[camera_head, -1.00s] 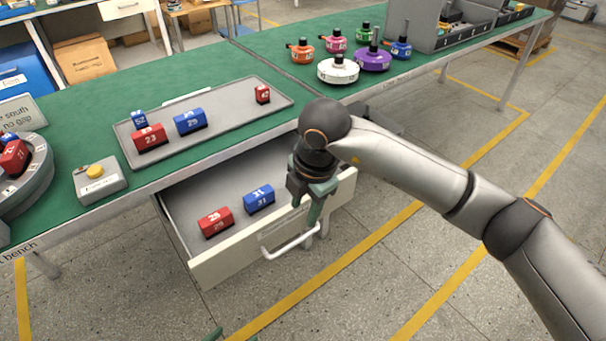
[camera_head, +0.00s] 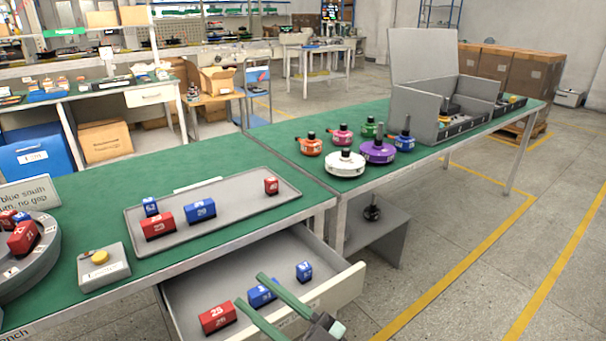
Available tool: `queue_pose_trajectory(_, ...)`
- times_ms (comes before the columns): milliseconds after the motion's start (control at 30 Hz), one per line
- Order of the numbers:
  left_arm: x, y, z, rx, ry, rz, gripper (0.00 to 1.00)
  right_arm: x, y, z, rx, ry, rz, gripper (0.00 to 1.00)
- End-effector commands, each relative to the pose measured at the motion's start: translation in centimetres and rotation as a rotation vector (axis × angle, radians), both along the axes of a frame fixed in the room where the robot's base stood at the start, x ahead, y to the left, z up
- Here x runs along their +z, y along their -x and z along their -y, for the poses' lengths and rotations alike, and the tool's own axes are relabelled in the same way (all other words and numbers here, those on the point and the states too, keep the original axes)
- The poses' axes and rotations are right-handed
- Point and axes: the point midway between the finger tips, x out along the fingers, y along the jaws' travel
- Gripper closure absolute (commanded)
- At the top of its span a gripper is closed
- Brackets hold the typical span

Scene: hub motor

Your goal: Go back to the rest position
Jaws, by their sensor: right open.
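My right gripper (camera_head: 252,288) shows at the bottom edge of the head view. Its two green fingers are spread apart with nothing between them. They appear in front of the open drawer (camera_head: 340,291) and partly cover its front; I cannot tell their height above it. In the drawer lie a red block (camera_head: 217,317), a blue block (camera_head: 263,293) partly behind a finger, and a small blue block (camera_head: 304,271). My left gripper does not show.
A grey tray (camera_head: 240,212) with red and blue blocks lies on the green bench. A button box (camera_head: 103,266) and round fixture (camera_head: 35,265) stand left. Colourful motors (camera_head: 345,163) and a grey open box (camera_head: 430,105) stand on the further table. Floor on the right is clear.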

Motion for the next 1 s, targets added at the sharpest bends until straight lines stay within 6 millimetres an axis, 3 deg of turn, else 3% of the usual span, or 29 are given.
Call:
queue_pose_trajectory(133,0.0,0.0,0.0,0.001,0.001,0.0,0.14,-7.1,-2.7,7.0,-0.341,-0.029,-0.299,0.55)
queue_pose_trajectory(267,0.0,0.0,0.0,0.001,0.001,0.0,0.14,-15.3,-1.6,12.5,-0.557,0.055,-0.581,0.55)
queue_pose_trajectory(400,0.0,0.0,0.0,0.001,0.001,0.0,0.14,-23.0,2.5,16.5,-0.673,0.188,-0.852,0.55)
queue_pose_trajectory(500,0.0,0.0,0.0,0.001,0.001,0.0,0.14,-27.4,6.5,18.3,-0.699,0.286,-1.021,0.55)
queue_pose_trajectory(633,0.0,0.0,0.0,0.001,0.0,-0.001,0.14,-31.7,12.4,19.9,-0.684,0.409,-1.226,0.55)
queue_pose_trajectory(700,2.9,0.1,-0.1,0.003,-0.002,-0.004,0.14,-28.5,11.8,20.1,-0.694,0.4,-1.206,0.55)
queue_pose_trajectory(1000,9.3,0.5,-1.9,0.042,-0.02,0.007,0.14,-22.4,12.4,21.6,-0.734,0.391,-1.208,0.55)
